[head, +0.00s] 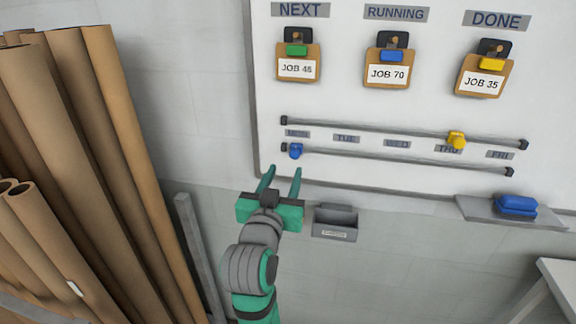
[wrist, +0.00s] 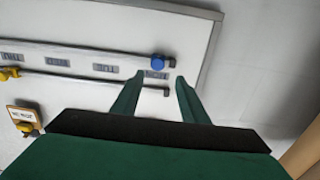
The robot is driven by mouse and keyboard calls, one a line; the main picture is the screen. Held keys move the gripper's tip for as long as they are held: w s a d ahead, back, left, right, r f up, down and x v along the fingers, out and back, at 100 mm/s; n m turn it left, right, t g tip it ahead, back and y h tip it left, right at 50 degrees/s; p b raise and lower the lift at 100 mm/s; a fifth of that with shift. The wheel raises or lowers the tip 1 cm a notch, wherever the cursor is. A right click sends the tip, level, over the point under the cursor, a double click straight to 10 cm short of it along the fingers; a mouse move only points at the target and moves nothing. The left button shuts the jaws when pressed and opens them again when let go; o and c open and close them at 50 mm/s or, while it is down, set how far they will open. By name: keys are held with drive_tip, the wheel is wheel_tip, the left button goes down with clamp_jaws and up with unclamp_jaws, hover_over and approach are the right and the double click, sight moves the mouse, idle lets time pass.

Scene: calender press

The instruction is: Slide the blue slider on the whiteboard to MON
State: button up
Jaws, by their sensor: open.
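The blue slider (head: 295,151) sits on the lower rail (head: 400,160) of the whiteboard (head: 350,108), near the rail's left end and under the MON label (head: 298,134). It also shows in the wrist view (wrist: 158,62), near the end of its rail. My gripper (head: 280,180) is open and empty, below and slightly left of the blue slider. Its two fingers point up toward the board and are apart from the slider. In the wrist view my gripper (wrist: 155,92) has its fingertips just beside the MON label (wrist: 155,75).
A yellow slider (head: 456,140) sits on the upper rail near THU. Job cards hang above the rails. A grey box (head: 335,222) is on the wall right of my gripper. A ledge holds a blue eraser (head: 516,206). Brown rolls (head: 90,130) stand at the left.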

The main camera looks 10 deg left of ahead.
drive_tip(key=shift+s, duration=1.15)
drive_tip(key=s+d+f+g, duration=0.15)
drive_tip(key=s+f, duration=0.35)
drive_tip(key=f, duration=0.5)
drive_tip(key=s+d+f+n, duration=0.1)
drive_tip(key=s+d+f, duration=0.25)
drive_tip(key=f, duration=0.55)
drive_tip(key=s+d+f, duration=0.2)
drive_tip(key=s+f, duration=0.3)
drive_tip(key=f, duration=0.5)
drive_tip(key=s+d+f, duration=0.2)
drive_tip(key=s, duration=0.7)
drive_tip(key=s+d+f+m, duration=0.1)
drive_tip(key=s+d+f, duration=0.1)
drive_tip(key=s, duration=0.7)
drive_tip(key=s+d+f+g, duration=0.1)
drive_tip(key=s+d, duration=0.3)
drive_tip(key=s, duration=0.6)
drive_tip(key=shift+f+h, duration=0.3)
drive_tip(key=shift+f, duration=0.1)
